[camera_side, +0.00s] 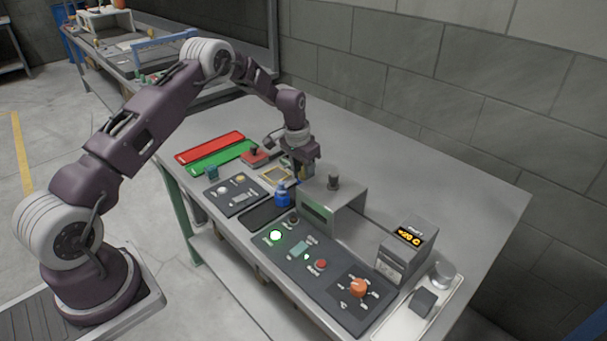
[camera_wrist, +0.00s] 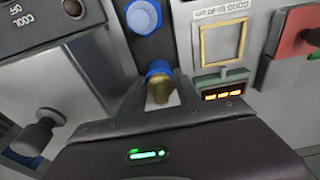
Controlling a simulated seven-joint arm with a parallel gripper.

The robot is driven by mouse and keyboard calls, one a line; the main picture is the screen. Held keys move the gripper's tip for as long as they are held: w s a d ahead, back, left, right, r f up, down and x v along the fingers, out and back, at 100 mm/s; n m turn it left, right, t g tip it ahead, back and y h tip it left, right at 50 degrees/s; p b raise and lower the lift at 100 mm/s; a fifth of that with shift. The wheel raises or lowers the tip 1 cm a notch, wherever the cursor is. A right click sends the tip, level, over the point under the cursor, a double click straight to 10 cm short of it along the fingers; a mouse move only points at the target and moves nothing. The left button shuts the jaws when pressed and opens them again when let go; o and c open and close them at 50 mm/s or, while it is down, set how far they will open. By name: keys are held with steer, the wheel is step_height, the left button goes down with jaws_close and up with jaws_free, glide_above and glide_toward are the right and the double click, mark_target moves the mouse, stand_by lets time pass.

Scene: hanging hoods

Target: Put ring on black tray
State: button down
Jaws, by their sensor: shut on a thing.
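My gripper (camera_side: 293,181) is low over the bench, just above and beside a blue bottle-like part (camera_side: 282,197). In the wrist view, my gripper (camera_wrist: 159,88) is shut on a small brass-coloured piece (camera_wrist: 160,92) with a blue rim (camera_wrist: 158,70). I cannot tell whether this is the ring; no separate ring is clear in either view. A blue part with a pale top (camera_wrist: 143,16) stands just beyond the fingers. A dark, shallow tray (camera_side: 256,220) lies on the bench in front of the blue part and looks empty.
A grey housing (camera_side: 338,205) with a knob on top stands right of my gripper. A dark control panel (camera_side: 303,262) extends toward the front right. A yellow-framed square (camera_wrist: 222,45) and a lit orange display (camera_wrist: 223,94) are right of the fingers. The back right of the bench is clear.

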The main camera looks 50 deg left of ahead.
mark_target(301, 176)
steer(key=shift+f, duration=0.4)
steer(key=c, duration=0.8)
jaws_free()
steer(key=r, duration=0.4)
steer(key=s+r, duration=0.1)
steer(key=r, duration=0.2)
steer(key=shift+r, duration=0.1)
steer(key=s+d+r+t, duration=0.1)
steer(key=s+d+r, duration=0.35)
steer(key=r, duration=0.55)
steer(key=s+d+r, duration=0.4)
steer(key=s+r, duration=0.2)
steer(key=r, duration=0.3)
steer(key=s+d+r+t, duration=0.1)
steer(key=s+d+r, duration=0.15)
steer(key=s, duration=0.35)
steer(key=s+d+r+t, duration=0.1)
steer(key=s+d+r, duration=0.1)
steer(key=s+r, duration=0.3)
steer(key=shift+t, duration=0.4)
steer(key=s+d+f, duration=0.1)
steer(key=s, duration=0.4)
steer(key=s+f, duration=0.1)
steer(key=s, duration=0.5)
steer(key=s+d+f, duration=0.1)
steer(key=s, duration=0.4)
steer(key=shift+s+d, duration=0.3)
steer(key=shift+s, duration=0.05)
